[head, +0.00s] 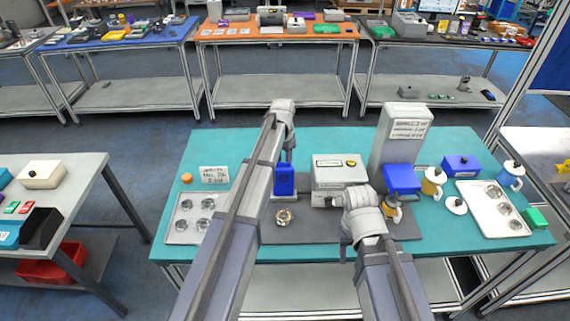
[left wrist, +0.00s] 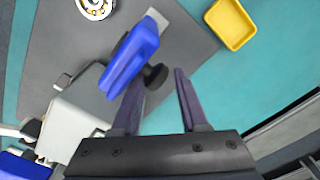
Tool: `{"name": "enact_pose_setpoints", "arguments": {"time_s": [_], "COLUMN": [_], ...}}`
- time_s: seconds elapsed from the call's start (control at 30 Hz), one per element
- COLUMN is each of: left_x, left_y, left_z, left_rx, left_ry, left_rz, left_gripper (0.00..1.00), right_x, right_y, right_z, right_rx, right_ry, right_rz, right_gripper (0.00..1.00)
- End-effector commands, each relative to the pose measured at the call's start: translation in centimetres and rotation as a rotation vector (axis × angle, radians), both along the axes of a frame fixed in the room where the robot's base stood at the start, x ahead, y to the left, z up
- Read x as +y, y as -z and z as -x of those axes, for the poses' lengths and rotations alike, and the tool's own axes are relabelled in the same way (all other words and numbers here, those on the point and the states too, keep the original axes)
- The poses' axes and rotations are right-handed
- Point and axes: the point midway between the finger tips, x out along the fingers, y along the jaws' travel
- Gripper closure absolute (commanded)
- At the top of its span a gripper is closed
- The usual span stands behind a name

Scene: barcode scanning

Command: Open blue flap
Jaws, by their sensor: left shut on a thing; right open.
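The blue flap (head: 284,180) stands upright on the grey mat, left of a white box. In the left wrist view, the blue flap (left wrist: 128,58) has a silver plate at one end and a black knob (left wrist: 154,76) on its side. My left gripper (left wrist: 161,77) has a finger on either side of the knob and is shut on it. In the head view, my left gripper (head: 290,152) is just behind the flap's top, its fingertips mostly hidden.
The white box (head: 338,172) stands close right of the flap, with a tall grey machine (head: 400,140) behind. A round metal part (head: 284,217) lies on the mat (head: 310,231). Metal trays stand left (head: 171,233) and right (head: 485,225). A blue lidded box (head: 402,178) is near my right gripper.

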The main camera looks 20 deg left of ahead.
Motion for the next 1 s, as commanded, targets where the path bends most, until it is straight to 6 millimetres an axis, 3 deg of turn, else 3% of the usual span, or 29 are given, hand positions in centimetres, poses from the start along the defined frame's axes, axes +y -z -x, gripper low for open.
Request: {"name": "enact_pose_setpoints", "arguments": {"time_s": [0.07,0.3,0.67,1.0], "left_x": [0.5,0.3,0.0,0.1], "left_y": [0.0,0.0,-0.2,-3.2], "left_z": [-0.1,0.0,0.1,0.0], "left_rx": [-0.002,0.001,0.003,0.003], "left_ry": [-0.006,-0.003,0.0,-0.001], "left_rz": [-0.009,-0.007,-0.004,-0.004], "left_gripper": [0.56,0.29,0.28,0.28], "right_x": [0.0,0.0,0.0,0.0], "right_y": [0.0,0.0,-0.2,-3.2], "right_z": [0.0,0.0,0.0,0.0], "right_rx": [0.0,0.0,0.0,0.0], "right_ry": [0.0,0.0,0.0,0.006], "right_rz": [0.0,0.0,0.0,-0.001], "right_gripper": [0.5,0.5,0.5,0.5]}}
